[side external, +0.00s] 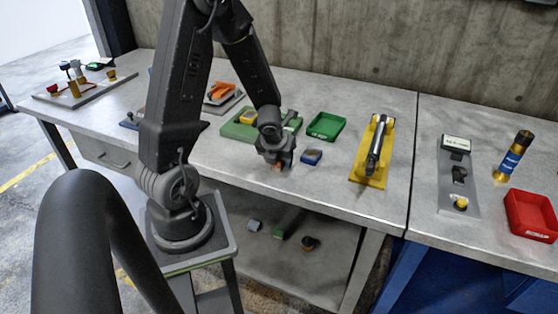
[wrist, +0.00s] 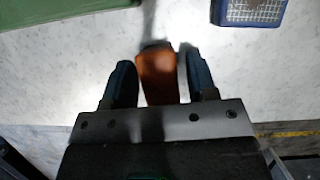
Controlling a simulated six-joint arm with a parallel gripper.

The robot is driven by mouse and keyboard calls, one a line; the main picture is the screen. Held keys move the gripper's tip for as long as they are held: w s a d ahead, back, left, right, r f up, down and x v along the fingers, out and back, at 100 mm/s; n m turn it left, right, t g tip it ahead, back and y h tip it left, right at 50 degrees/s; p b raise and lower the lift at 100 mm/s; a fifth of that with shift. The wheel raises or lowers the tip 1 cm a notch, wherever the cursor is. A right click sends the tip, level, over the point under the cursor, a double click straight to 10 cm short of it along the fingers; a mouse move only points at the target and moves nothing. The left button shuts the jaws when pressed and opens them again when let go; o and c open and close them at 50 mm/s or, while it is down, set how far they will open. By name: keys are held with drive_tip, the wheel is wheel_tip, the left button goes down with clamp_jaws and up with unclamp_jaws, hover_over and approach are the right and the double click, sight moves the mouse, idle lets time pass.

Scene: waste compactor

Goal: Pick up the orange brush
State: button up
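The orange brush (wrist: 157,78) stands out between the two dark fingers of my gripper (wrist: 159,82) in the wrist view. The right finger shows a narrow gap to it; the left finger is very close to its side, and I cannot tell if they touch. The fingers are open around the brush. In the side external view my gripper (side external: 277,163) is low over the front part of the grey table, and a small bit of the orange brush (side external: 277,167) shows below it. The rest of the brush is hidden by the gripper.
A blue brush-like block (side external: 311,157) lies just right of my gripper; it also shows in the wrist view (wrist: 250,10). Behind are a green tray (side external: 326,126) and a green board (side external: 240,131). A yellow plate (side external: 371,171) with a dark tool is further right.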

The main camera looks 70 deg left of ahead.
drive_tip(key=c, duration=0.8)
drive_tip(key=shift+r, duration=0.15)
drive_tip(key=shift+r, duration=4.9)
drive_tip(key=o, duration=0.3)
drive_tip(key=shift+c, duration=0.8)
